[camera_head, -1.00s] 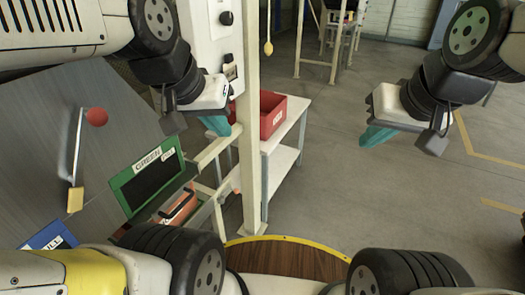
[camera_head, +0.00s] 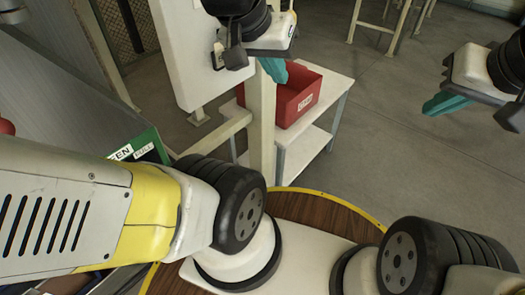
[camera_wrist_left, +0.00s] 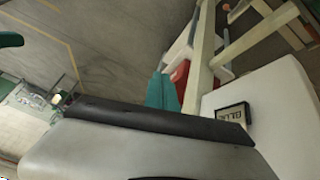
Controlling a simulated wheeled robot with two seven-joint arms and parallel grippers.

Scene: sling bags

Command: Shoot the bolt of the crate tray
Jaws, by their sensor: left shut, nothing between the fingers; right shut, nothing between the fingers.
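A red crate (camera_head: 292,97) with a white label sits on a white two-level table (camera_head: 322,110). I cannot make out a bolt in either view. My left gripper (camera_head: 273,70), with teal fingertips, is shut and empty; in the head view it appears in front of the crate's left end. Its teal fingers also show in the left wrist view (camera_wrist_left: 161,92), beside a red surface (camera_wrist_left: 180,78) partly hidden by a pale post. My right gripper (camera_head: 446,103) is shut and empty over open floor at the right.
A pale post (camera_head: 262,130) stands left of the table, with a white panel (camera_head: 190,45) behind it. A green-framed sign (camera_head: 140,148) is partly hidden by my arm at the left. The floor (camera_head: 385,150) right of the table is clear.

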